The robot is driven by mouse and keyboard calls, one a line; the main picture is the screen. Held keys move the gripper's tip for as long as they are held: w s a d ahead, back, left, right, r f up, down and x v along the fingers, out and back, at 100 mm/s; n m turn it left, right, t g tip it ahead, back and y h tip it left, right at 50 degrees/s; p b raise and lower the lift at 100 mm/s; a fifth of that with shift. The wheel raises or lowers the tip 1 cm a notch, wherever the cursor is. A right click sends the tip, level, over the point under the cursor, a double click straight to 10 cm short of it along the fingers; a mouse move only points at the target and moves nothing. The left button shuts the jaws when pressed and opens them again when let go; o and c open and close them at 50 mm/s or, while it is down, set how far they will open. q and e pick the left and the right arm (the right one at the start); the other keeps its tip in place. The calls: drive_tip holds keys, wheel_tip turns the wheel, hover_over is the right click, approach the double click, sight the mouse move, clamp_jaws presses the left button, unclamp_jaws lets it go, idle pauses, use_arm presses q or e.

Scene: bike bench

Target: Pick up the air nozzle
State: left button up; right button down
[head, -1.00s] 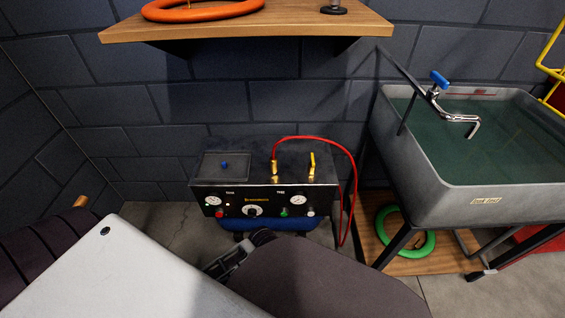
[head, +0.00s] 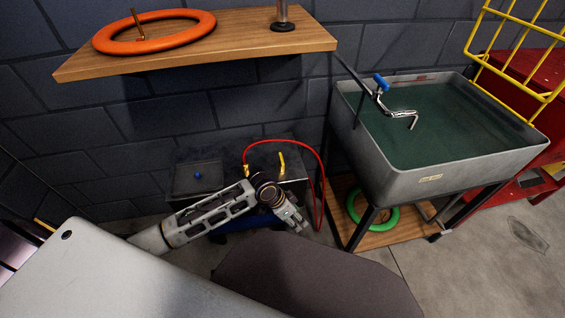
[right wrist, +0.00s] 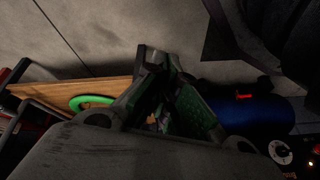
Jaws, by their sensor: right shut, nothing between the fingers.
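The compressor (head: 195,178) stands against the wall, its blue tank (right wrist: 255,117) clear in the right wrist view. A red hose (head: 322,165) arcs from a brass fitting (head: 247,171) on its top and drops past its right side. A second upright brass-yellow piece (head: 282,164) stands beside the fitting. I cannot tell which piece is the air nozzle. My right gripper (head: 299,226) is in front of the compressor's lower right, pointing down and right, left of the hanging hose. In the right wrist view its fingers (right wrist: 160,62) are together and empty. My left gripper is not shown.
A grey water basin (head: 400,180) stands to the right, over a wooden board (head: 383,231) with a green ring (head: 380,220). A wooden shelf (head: 240,52) with an orange ring (head: 205,40) overhangs the compressor. Open floor (head: 480,270) lies front right.

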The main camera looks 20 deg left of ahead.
use_arm(q)
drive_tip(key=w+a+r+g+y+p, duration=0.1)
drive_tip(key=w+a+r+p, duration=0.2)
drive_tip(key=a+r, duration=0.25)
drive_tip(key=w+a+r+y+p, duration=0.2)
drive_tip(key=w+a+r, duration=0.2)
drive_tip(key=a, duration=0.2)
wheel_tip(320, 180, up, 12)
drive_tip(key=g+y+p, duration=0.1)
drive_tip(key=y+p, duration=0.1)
drive_tip(key=p, duration=0.2)
hover_over(245, 163)
use_arm(e)
drive_tip(key=s+d+f+g+h, duration=0.1)
drive_tip(key=s+d+g+h, duration=0.1)
drive_tip(key=d, duration=0.3)
drive_tip(key=shift+s+d+f, duration=0.15)
drive_tip(key=shift+s+f, duration=0.15)
drive_tip(key=shift+s, duration=0.55)
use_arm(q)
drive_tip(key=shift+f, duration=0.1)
use_arm(e)
drive_tip(key=shift+n, duration=0.3)
